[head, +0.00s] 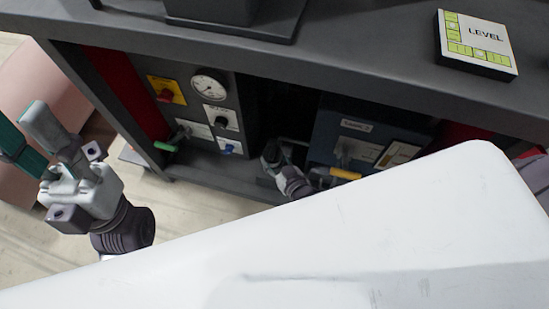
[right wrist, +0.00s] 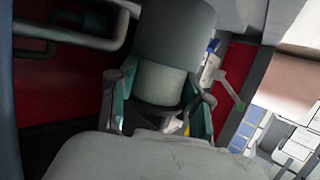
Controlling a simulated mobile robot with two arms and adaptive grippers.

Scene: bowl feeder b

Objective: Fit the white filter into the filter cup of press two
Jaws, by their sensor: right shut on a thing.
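My right gripper (head: 272,155) reaches into the dark opening under the counter, left of the blue-grey press panel (head: 345,140). In the right wrist view its fingers (right wrist: 160,100) are shut on a pale grey cylindrical piece (right wrist: 157,84), which looks like the white filter in shadow. A wider, darker grey cylinder (right wrist: 176,35) lies directly beyond it, perhaps the filter cup. I cannot tell whether the two are joined or only touching. My left gripper (head: 40,150) is open and empty at the left, outside the cabinet.
The dark counter (head: 330,50) overhangs the opening. A control panel with a gauge (head: 209,85), knobs and a green handle (head: 165,147) is at left. A yellow-orange handle (head: 345,173) is close right of my right gripper. A LEVEL box (head: 475,45) lies on the counter.

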